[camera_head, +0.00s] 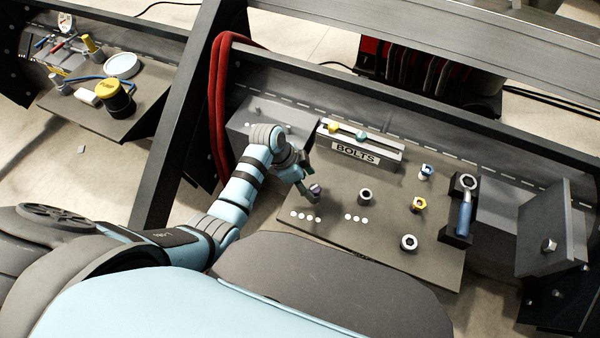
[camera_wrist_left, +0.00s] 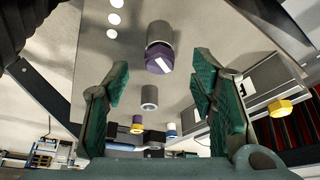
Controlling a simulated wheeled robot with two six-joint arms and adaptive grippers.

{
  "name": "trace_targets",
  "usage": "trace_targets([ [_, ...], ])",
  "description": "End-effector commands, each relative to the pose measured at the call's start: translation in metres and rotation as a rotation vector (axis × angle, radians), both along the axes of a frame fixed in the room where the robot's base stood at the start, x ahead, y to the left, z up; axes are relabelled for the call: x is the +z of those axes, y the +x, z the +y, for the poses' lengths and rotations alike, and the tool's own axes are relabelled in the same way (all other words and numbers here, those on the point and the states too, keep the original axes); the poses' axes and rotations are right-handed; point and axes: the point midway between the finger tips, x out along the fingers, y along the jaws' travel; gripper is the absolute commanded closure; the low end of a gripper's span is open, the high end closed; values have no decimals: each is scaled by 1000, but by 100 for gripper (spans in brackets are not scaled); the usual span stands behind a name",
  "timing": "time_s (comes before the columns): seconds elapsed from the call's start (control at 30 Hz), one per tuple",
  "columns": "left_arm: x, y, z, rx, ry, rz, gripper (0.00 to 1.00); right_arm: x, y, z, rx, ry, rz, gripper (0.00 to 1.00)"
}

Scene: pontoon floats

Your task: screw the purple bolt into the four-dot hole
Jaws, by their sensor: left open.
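The purple bolt (camera_head: 315,188) sits upright in the grey collar (camera_head: 313,198) behind the row of white dots (camera_head: 305,217) at the left of the board. In the left wrist view the purple bolt (camera_wrist_left: 158,60) shows its head and a white mark, with its collar (camera_wrist_left: 159,33) behind it. How deep it sits I cannot tell. My left gripper (camera_head: 303,184) is close beside the bolt. In the wrist view my left gripper (camera_wrist_left: 158,82) is open, its green pads on either side of the bolt head and apart from it. My right gripper is not in view.
The BOLTS rack (camera_head: 360,145) is behind, holding yellow and pale bolts. A blue-handled tool (camera_head: 465,212) rests in a black holder at right.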

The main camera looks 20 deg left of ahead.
Motion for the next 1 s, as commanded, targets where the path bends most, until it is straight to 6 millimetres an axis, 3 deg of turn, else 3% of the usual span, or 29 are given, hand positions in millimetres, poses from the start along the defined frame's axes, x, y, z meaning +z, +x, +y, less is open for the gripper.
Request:
trace_targets([
  [0.2, 54, -10, 21, -2, 3, -4, 49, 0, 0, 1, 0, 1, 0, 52],
  [0.33, 71, -13, 26, -1, 1, -2, 49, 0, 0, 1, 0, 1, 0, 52],
  [1.0, 69, -21, 30, 30, 8, 8, 49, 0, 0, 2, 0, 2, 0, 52],
])
